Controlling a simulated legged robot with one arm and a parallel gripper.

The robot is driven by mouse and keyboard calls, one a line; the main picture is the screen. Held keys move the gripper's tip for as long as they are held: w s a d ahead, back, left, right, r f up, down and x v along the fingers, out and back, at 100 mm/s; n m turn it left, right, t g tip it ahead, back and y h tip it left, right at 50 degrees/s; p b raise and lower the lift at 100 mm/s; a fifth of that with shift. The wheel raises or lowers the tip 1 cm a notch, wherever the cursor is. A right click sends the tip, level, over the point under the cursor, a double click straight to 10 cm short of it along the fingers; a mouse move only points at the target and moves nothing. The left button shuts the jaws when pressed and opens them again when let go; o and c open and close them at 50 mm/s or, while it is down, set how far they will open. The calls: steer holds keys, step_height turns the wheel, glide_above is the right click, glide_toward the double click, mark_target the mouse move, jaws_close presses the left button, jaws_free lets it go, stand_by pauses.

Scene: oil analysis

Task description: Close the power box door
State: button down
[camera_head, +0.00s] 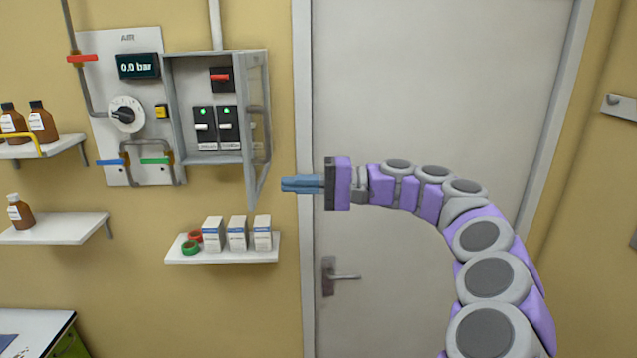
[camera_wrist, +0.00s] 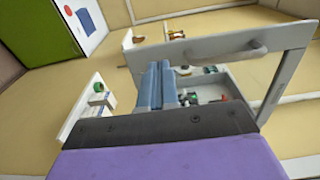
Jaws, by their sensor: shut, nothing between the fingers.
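The grey power box (camera_head: 176,110) is on the wall at the left of the head view. Its framed, clear-paned door (camera_head: 257,188) stands open, swung out from the box's right side. My gripper (camera_head: 284,184) is shut and empty, just right of the door's lower part. In the wrist view, the shut blue fingers (camera_wrist: 160,66) show in front of the door frame (camera_wrist: 290,38), which carries a grey handle (camera_wrist: 240,54). The box (camera_wrist: 232,88) shows behind with its switches. I cannot tell whether the fingers touch the door.
A shelf (camera_head: 190,256) with white cartons (camera_head: 238,234) and tape rolls sits below the box. An air panel (camera_head: 105,75) with pipes is left of it. A closed room door (camera_head: 430,60) with a handle (camera_head: 340,277) is behind my arm. Bottle shelves (camera_head: 60,228) are far left.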

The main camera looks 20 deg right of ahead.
mark_target(252, 185)
steer(key=x, duration=0.6)
steer(key=shift+s, duration=0.15)
